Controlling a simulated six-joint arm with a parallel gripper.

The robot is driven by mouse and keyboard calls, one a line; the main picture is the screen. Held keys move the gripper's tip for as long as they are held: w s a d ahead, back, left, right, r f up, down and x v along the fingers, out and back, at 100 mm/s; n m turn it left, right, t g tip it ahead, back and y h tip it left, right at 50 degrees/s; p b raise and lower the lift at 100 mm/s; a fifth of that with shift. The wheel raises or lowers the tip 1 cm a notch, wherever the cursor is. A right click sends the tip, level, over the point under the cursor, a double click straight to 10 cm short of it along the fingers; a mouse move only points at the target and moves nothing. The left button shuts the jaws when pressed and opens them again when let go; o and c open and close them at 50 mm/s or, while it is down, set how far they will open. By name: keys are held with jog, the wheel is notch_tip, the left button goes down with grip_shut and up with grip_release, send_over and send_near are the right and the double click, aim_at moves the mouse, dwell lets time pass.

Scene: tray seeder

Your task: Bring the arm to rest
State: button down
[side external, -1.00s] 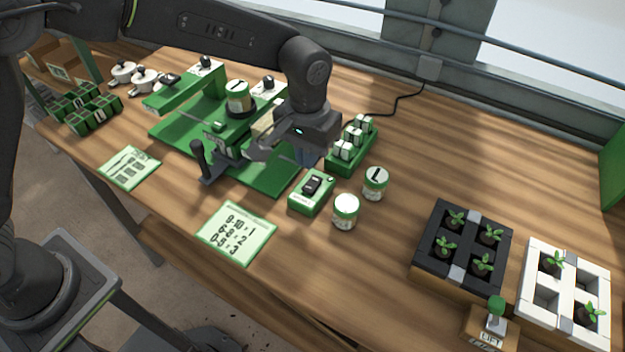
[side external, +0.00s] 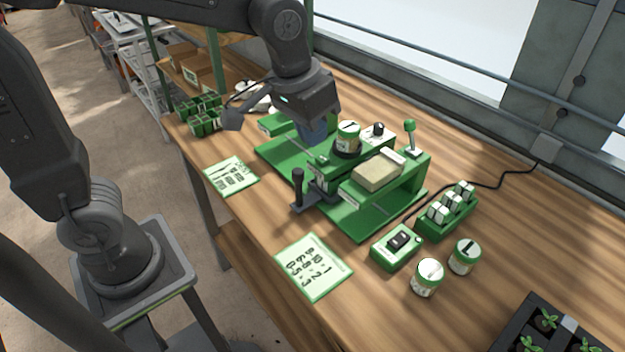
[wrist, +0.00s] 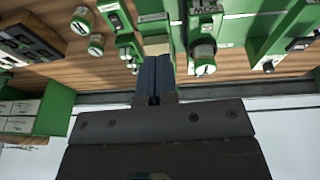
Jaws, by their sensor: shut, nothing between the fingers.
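My gripper (side external: 313,134) is raised over the back left part of the green seeder (side external: 352,222), left of the jar (side external: 348,137) mounted on it. In the side view its blue fingers are partly covered by the wrist housing. In the wrist view the two blue fingers of my gripper (wrist: 153,78) lie side by side, shut, with nothing between them. I cannot tell their exact height above the seeder.
A switch box (side external: 397,248), two loose jars (side external: 428,277) (side external: 464,257) and a green rack of small vials (side external: 447,218) stand right of the seeder. Two cards (side external: 313,267) (side external: 231,176) lie near the front edge. A dark seedling tray (side external: 510,335) is at lower right.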

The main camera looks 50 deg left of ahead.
jog(key=s+a+t, duration=0.2)
jog(key=s+a, duration=0.5)
jog(key=s, duration=0.5)
jog(key=shift+s+a+t+y, duration=0.15)
jog(key=shift+t+y, duration=0.15)
jog(key=shift+r, duration=0.1)
jog(key=w+d+f+g, duration=0.2)
jog(key=w+d, duration=0.5)
jog(key=w, duration=0.2)
jog(key=w+d+f+g, duration=0.2)
jog(key=w+d, duration=0.5)
jog(key=w, duration=0.1)
jog(key=shift+g, duration=0.8)
jog(key=shift+w+d+f, duration=0.55)
jog(key=shift+d+f, duration=0.55)
jog(key=shift+f, duration=1.2)
jog(key=shift+w+d+f, duration=0.55)
jog(key=shift+d+f, duration=0.6)
jog(key=shift+f, duration=1.1)
jog(key=shift+w+d+f, duration=0.55)
jog(key=shift+d+f, duration=0.55)
jog(key=shift+f, duration=1.2)
